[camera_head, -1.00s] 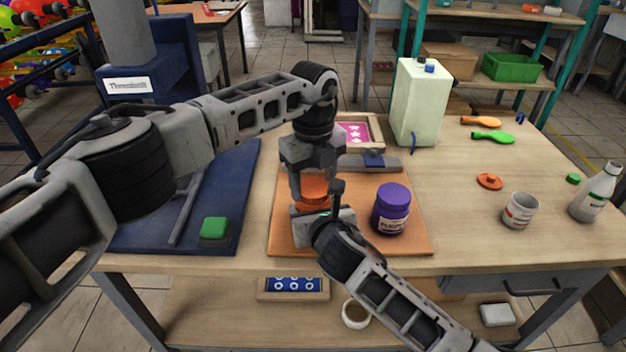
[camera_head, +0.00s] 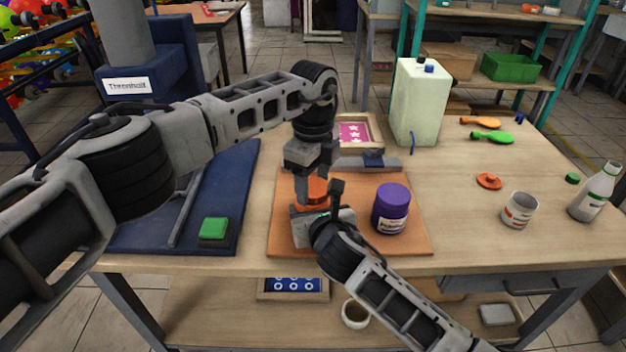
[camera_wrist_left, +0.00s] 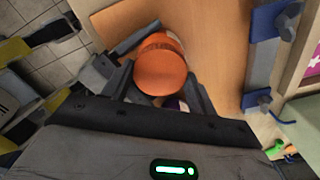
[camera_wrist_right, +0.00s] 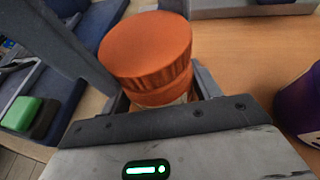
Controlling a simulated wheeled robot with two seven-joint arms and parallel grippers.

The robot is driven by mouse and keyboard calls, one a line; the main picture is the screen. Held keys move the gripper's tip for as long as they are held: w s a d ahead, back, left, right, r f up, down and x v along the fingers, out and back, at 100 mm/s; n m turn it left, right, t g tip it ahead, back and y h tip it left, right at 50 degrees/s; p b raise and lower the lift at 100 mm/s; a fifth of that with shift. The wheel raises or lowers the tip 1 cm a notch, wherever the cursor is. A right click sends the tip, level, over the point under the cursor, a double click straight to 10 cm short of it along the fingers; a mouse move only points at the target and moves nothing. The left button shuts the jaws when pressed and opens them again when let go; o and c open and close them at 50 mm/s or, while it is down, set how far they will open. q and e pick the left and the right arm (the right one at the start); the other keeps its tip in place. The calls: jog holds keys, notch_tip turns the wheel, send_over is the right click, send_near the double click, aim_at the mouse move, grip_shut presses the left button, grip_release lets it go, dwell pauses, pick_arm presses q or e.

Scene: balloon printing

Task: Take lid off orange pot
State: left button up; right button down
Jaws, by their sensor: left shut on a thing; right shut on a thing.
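The orange pot (camera_head: 314,190) stands upright on the orange-brown board. Its round orange lid (camera_wrist_right: 147,48) with a ribbed side sits on top; it also shows in the left wrist view (camera_wrist_left: 161,66). My left gripper (camera_head: 313,188) comes down from above and is shut on the lid. My right gripper (camera_head: 310,216) is at the front of the pot, low down, and is shut on the pot's body. The fingers and arms hide much of the pot in the head view. I see no clear gap between lid and pot.
A purple jar (camera_head: 391,210) stands close to the right on the board (camera_head: 410,240). A blue press base with a green button (camera_head: 214,228) is at the left. A white canister (camera_head: 420,100) stands behind. An orange disc (camera_head: 489,181), cup (camera_head: 520,210) and bottle (camera_head: 596,190) are at the right.

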aim_at(313, 187)
pick_arm(q)
jog(key=shift+r, duration=1)
jog(key=shift+r, duration=2.05)
pick_arm(e)
jog(key=shift+c, duration=1.3)
grip_release()
